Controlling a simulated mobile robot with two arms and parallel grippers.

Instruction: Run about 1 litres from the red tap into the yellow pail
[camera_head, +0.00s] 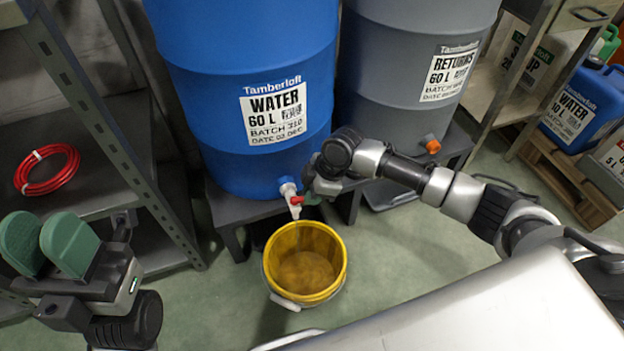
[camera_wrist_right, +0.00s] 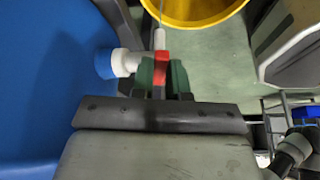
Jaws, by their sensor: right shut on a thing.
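The blue water drum (camera_head: 250,75) has a white tap (camera_head: 294,210) with a red handle (camera_head: 297,200) low on its front. The yellow pail (camera_head: 272,262) stands upright on the floor below the spout. My right gripper (camera_head: 308,194) is shut on the red handle; the right wrist view shows the handle (camera_wrist_right: 162,68) between its green pads. There a thin pale line, like a water stream, runs from the spout (camera_wrist_right: 159,38) towards the pail (camera_wrist_right: 200,22). The pail's inside has a darker bottom; I cannot tell the water level. My left gripper (camera_head: 44,245) is open and empty.
A grey returns drum (camera_head: 410,60) with an orange tap (camera_head: 432,145) stands to the right. A red hose coil (camera_head: 47,170) lies on the left shelf. The floor right of the pail is clear.

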